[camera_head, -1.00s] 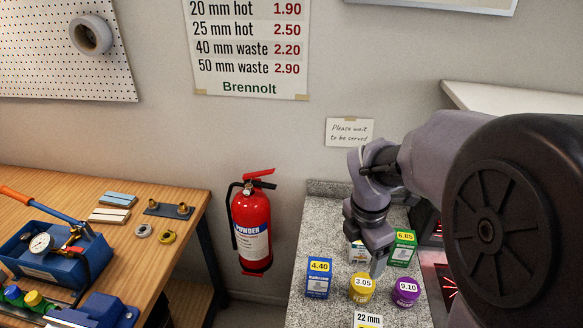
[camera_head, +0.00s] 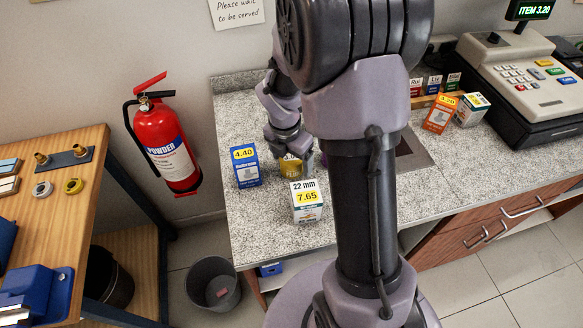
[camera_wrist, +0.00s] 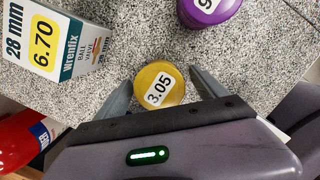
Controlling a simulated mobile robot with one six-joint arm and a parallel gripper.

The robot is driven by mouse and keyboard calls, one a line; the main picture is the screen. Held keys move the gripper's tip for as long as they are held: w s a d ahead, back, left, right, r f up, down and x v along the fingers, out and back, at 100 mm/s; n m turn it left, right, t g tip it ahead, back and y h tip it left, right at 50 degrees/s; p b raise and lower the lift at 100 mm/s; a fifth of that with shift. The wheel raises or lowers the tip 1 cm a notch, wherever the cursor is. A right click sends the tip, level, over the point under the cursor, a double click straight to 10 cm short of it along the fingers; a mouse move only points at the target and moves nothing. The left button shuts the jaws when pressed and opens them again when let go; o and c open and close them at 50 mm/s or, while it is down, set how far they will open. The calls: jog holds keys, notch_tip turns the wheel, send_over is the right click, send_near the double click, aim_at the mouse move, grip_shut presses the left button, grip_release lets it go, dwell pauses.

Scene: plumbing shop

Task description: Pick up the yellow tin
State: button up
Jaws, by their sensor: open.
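The yellow tin (camera_wrist: 160,84) is round, with a white 3.05 label on its lid. It stands on the speckled grey counter. In the wrist view my gripper (camera_wrist: 162,80) is open, with one finger on each side of the tin. I cannot tell whether either finger touches it. In the head view the tin (camera_head: 290,167) shows just below my gripper (camera_head: 295,158), partly hidden by it and my arm.
A blue 4.40 box (camera_head: 245,167) stands left of the tin, and a white 22 mm box (camera_head: 306,202) stands in front. In the wrist view a purple tin (camera_wrist: 208,10) and a 28 mm box (camera_wrist: 55,38) are close by. A cash register (camera_head: 520,80) stands at right.

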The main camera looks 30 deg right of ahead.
jog(key=shift+c, duration=1.2)
jog(key=c, duration=1.3)
jog(key=shift+r, duration=0.1)
